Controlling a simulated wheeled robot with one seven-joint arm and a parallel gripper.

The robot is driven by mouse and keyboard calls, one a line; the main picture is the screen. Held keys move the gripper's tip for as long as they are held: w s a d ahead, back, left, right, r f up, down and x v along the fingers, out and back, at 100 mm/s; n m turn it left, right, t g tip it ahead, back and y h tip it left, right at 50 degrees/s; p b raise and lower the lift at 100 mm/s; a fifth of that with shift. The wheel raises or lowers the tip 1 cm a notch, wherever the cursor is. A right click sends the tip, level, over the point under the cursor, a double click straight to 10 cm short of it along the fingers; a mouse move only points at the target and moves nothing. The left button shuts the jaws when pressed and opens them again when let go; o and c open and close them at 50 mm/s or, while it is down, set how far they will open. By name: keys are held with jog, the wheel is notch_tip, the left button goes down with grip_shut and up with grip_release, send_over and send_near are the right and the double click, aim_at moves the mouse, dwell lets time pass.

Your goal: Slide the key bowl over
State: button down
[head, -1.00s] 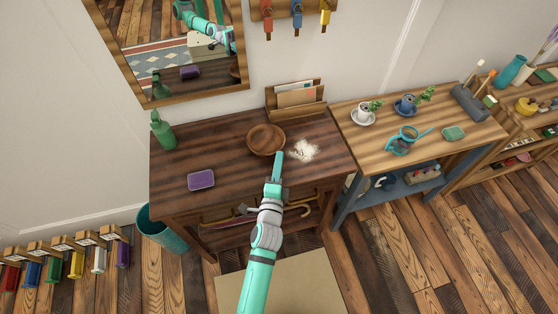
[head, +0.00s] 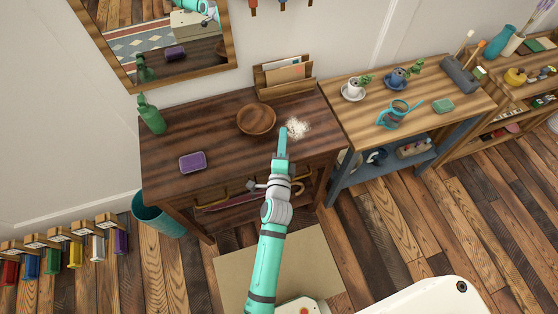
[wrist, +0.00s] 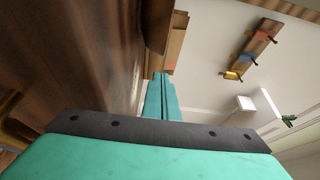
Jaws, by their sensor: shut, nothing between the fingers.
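The key bowl (head: 256,120) is a round brown wooden bowl on the dark plank table (head: 215,140). It stands near the middle of the tabletop and looks empty. My gripper (head: 283,134) is shut and empty, to the right of the bowl and a little nearer the front edge. There is a gap between the fingers and the bowl in the head view. In the wrist view the shut teal fingers (wrist: 163,97) reach low along the dark tabletop, with part of a brown wooden shape beyond them.
A pale crumbly pile (head: 298,128) lies right of the bowl, close to my fingertips. A letter holder (head: 284,76) stands behind, a purple block (head: 192,162) and green bottle (head: 151,115) to the left. The tabletop between bowl and purple block is clear.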

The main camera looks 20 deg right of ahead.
jog(key=s+a+f+n+y, duration=0.1)
jog(key=s+a+n+y, duration=0.1)
jog(key=s+a+n, duration=0.55)
jog(key=s+a+f+n+y, duration=0.1)
jog(key=s+a+n, duration=0.1)
jog(key=s+a, duration=1)
jog(key=s+r+n+y, duration=0.2)
jog(key=s+n, duration=0.4)
jog(key=s, duration=0.2)
jog(key=s+r+n+g+y, duration=0.1)
jog(key=s+r+n+y, duration=0.1)
jog(key=s+n, duration=0.5)
jog(key=shift+s+a+r+y, duration=0.2)
jog(key=shift+s+a+y, duration=0.1)
jog(key=shift+s, duration=0.6)
jog(key=shift+d+n, duration=0.1)
jog(key=shift+n, duration=0.15)
